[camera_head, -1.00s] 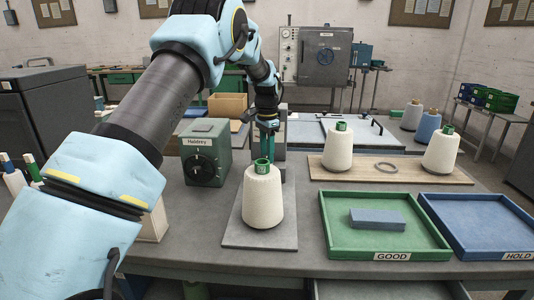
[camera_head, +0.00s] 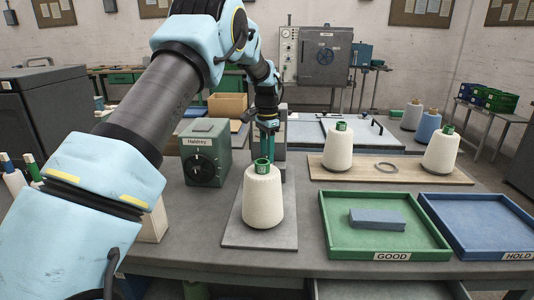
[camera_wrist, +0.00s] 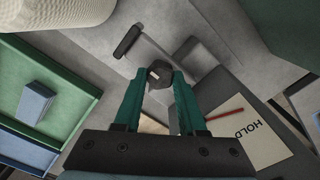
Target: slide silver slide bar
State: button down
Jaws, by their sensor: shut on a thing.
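My gripper (camera_head: 267,150) points down behind the cream yarn cone (camera_head: 262,200), beside the grey upright stand (camera_head: 281,130). In the wrist view its two teal fingers (camera_wrist: 159,88) are closed on a small dark grey, shiny piece (camera_wrist: 159,73). This piece looks like an end of the silver slide bar; the rest of the bar cannot be made out. In the head view the cone and the fingers hide the grip point. A dark rounded peg (camera_wrist: 127,41) and a grey block (camera_wrist: 200,56) lie just beyond the fingertips in the wrist view.
A green box with a dial (camera_head: 206,153) stands left of my gripper. Right are a wooden board (camera_head: 397,174) with two cones and a ring, a green GOOD tray (camera_head: 335,238) with a blue-grey block (camera_head: 377,218), and a blue HOLD tray (camera_head: 485,238). A HOLD sheet (camera_wrist: 253,135) lies nearby.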

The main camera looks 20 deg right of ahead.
dwell(0.3)
jog(key=shift+w+d+r, duration=0.1)
jog(key=shift+w, duration=0.1)
jog(key=shift+w+d+p, duration=0.2)
jog(key=shift+w+p, duration=0.15)
jog(key=shift+c, duration=2.4)
grip_release()
notch_tip(320, 180, up, 11)
jog(key=b, duration=0.2)
jog(key=shift+f, duration=0.2)
